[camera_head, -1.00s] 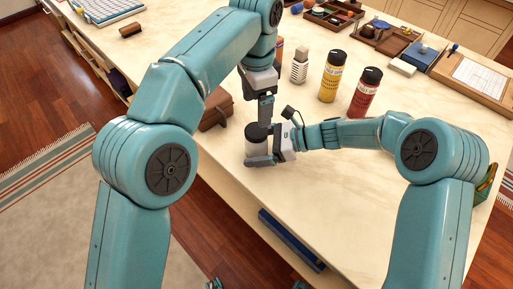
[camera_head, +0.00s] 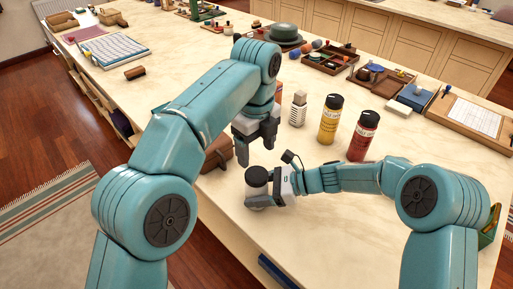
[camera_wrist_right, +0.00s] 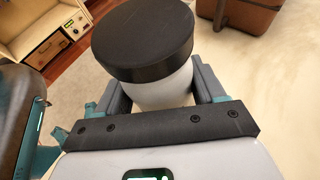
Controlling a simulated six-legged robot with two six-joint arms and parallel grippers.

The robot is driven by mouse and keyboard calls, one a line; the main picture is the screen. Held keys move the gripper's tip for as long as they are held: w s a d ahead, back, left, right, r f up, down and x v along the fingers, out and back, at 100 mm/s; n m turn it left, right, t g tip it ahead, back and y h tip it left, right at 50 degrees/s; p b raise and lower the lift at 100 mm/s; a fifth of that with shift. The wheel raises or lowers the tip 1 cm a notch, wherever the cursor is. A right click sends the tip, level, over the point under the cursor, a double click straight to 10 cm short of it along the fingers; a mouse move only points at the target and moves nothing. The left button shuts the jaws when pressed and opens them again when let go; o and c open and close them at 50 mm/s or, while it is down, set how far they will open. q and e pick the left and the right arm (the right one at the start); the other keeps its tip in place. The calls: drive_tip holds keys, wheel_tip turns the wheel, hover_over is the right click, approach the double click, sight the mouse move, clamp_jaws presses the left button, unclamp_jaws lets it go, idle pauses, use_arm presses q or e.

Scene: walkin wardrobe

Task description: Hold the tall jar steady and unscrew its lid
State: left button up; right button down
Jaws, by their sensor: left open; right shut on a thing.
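The tall jar is white with a black lid (camera_head: 257,176). It stands upright near the front edge of the table, and the lid sits on top of it. My right gripper (camera_head: 268,203) is shut around the jar's body from the right. In the right wrist view the white jar body (camera_wrist_right: 160,92) is between the two fingers, and the black lid (camera_wrist_right: 142,42) rises above them. My left gripper (camera_head: 256,154) is open and empty, pointing down above and slightly behind the lid, apart from it. The jar's lower body is mostly hidden by my right gripper.
A yellow bottle (camera_head: 330,120) and a red bottle (camera_head: 363,137) stand behind my right arm. A white ribbed bottle (camera_head: 298,108) stands left of them. A brown case (camera_head: 217,154) lies left of the jar.

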sight(256, 174)
use_arm(q)
drive_tip(key=m, duration=0.4)
drive_tip(key=shift+m, duration=0.4)
drive_tip(key=m, duration=0.3)
drive_tip(key=shift+f+m, duration=0.2)
drive_tip(key=shift+m, duration=0.2)
wheel_tip(256, 174, down, 8)
drive_tip(key=shift+r, duration=0.2)
